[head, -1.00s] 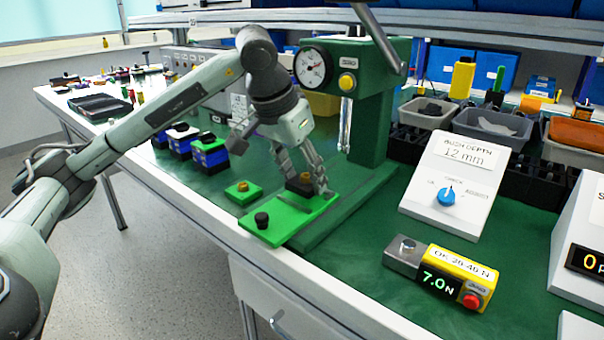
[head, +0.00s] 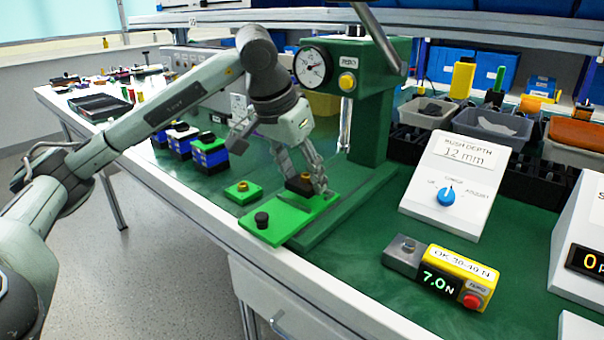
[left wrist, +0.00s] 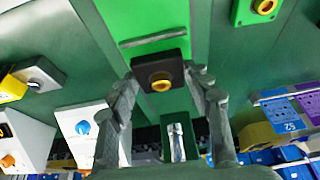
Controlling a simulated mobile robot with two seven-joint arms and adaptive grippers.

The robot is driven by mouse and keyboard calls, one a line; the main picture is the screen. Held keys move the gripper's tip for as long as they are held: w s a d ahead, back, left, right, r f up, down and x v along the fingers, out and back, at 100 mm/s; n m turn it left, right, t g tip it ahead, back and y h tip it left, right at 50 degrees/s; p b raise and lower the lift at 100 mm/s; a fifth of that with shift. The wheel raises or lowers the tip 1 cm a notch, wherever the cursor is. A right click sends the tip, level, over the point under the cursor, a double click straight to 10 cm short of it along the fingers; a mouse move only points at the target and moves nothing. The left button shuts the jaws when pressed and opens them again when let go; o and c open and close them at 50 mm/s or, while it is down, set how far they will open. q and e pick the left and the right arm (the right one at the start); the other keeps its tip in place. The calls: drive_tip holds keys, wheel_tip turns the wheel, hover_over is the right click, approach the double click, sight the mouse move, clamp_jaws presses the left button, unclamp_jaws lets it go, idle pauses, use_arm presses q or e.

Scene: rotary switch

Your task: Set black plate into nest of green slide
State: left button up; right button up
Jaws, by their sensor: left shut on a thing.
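The black plate (head: 300,185) is a small dark block with a brass-coloured ring on top. My left gripper (head: 306,180) is shut on it, one finger on each side. The left wrist view shows the plate (left wrist: 160,72) between the fingertips. The green slide (head: 287,217) is a flat bright green bar with a black knob at its near end. The plate is at the slide's far end, under the press. I cannot tell whether it is seated in the nest, which is hidden. The slide (left wrist: 140,20) also shows behind the plate in the left wrist view. My right gripper is not in view.
The green press (head: 372,120) with a dial stands just behind the gripper. A small green plate with a brass ring (head: 243,188) lies left of the slide. A push-depth box (head: 455,185) and a yellow force meter (head: 440,270) stand to the right.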

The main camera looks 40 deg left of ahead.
use_arm(q)
drive_tip(key=shift+f+b, duration=0.85)
drive_tip(key=shift+f, duration=0.1)
drive_tip(key=o, duration=1.3)
drive_tip(key=shift+c, duration=0.2)
drive_tip(key=shift+r, duration=0.15)
drive_tip(key=v, duration=1.1)
drive_tip(key=shift+s+r, duration=0.15)
drive_tip(key=shift+r, duration=0.25)
